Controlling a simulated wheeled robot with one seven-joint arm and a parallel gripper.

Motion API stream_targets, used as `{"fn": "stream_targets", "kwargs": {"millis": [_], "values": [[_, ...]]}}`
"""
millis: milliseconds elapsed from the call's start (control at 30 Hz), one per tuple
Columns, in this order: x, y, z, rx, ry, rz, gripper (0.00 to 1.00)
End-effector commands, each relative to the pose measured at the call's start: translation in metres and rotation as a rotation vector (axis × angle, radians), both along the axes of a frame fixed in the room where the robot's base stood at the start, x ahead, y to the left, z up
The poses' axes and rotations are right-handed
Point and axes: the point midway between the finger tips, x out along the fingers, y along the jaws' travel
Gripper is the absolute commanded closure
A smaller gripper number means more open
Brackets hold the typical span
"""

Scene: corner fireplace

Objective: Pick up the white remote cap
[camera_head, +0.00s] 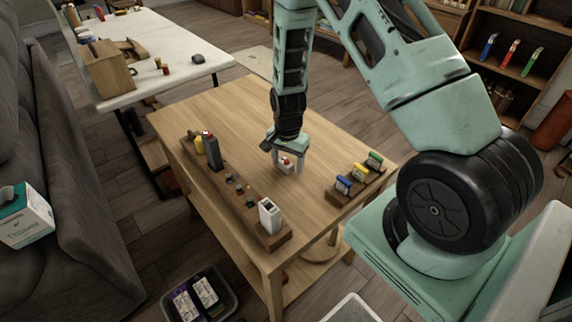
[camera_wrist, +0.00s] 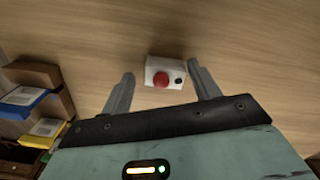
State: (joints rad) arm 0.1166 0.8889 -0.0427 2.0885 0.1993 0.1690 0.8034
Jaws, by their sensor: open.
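A small white block (camera_wrist: 165,67) with a red round button and a small dark knob lies on the wooden table. I take it to be the white remote cap. In the wrist view it sits between and just beyond the fingertips of my gripper (camera_wrist: 162,79), which is open and apart from it. In the head view the white piece (camera_head: 286,166) shows below my gripper (camera_head: 288,164), with its red spot on top. The fingers stand on either side of it and hide part of it.
The wooden table (camera_head: 255,110) carries a dark wooden rack (camera_head: 243,201) with a white device (camera_head: 269,216) at its near end. Another rack holds blue, yellow and green pieces (camera_head: 359,171) at the right. The tabletop behind my gripper is clear. A grey sofa (camera_head: 60,150) stands left.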

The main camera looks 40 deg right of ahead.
Motion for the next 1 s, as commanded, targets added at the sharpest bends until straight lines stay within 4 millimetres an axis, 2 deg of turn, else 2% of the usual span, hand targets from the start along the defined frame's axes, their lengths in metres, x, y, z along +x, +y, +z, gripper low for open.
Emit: {"fn": "stream_targets", "kwargs": {"millis": [200, 300, 333, 667, 767, 1000], "values": [[0.0, 0.0, -0.001, 0.0, -0.001, 0.0, 0.39], [0.0, 0.0, -0.001, 0.0, -0.001, 0.0, 0.66], [0.0, 0.0, -0.001, 0.0, -0.001, 0.0, 0.72], [0.001, 0.0, 0.002, 0.0, -0.001, 0.0, 0.72], [0.001, 0.0, 0.013, -0.002, -0.005, 0.0, 0.72], [0.002, 0.0, 0.059, -0.002, -0.006, 0.0, 0.72]]}}
